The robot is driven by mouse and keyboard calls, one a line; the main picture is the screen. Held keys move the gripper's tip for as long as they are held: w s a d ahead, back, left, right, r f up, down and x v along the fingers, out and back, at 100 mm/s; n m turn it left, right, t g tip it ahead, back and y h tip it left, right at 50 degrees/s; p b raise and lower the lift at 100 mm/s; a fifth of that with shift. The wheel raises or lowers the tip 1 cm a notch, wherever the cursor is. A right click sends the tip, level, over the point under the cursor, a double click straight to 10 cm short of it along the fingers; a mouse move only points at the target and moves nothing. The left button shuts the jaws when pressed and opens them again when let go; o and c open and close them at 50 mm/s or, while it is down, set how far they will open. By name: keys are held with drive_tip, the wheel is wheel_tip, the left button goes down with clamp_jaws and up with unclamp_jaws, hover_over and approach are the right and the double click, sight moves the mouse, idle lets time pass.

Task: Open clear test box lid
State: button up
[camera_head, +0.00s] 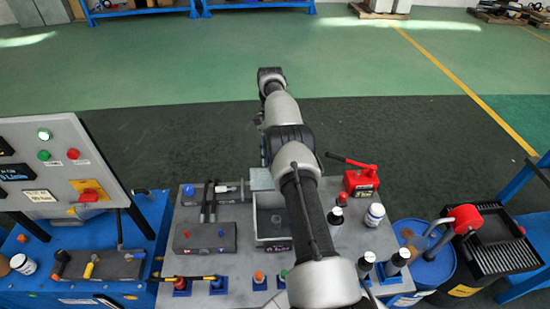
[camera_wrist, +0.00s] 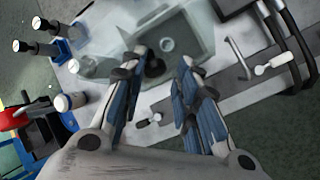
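The clear test box (camera_head: 258,225) stands on the grey workbench, partly hidden by my arm in the head view. A pale upright panel (camera_head: 262,180) shows at its far end; I cannot tell whether it is the lid. In the wrist view the box (camera_wrist: 205,25) is a pale, see-through tray shape just beyond the fingertips, with dark round items inside or beneath it. My gripper (camera_wrist: 160,72) has blue-padded fingers spread apart, with a clear gap between them. Its tips overlap the box's near side in the picture; contact cannot be told. The gripper is hidden in the head view.
A grey block (camera_head: 205,237) with handles lies left. A control panel (camera_head: 62,160) stands farther left, and a blue drum (camera_head: 425,255) is at the right.

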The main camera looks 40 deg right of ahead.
drive_tip(key=shift+o, duration=1.3)
drive_tip(key=shift+w+f, duration=0.15)
drive_tip(key=shift+f, duration=0.8)
drive_tip(key=shift+o, duration=0.7)
drive_tip(key=shift+d, duration=0.1)
drive_tip(key=shift+d+r, duration=0.2)
drive_tip(key=shift+d, duration=0.1)
drive_tip(key=shift+a+r, duration=0.1)
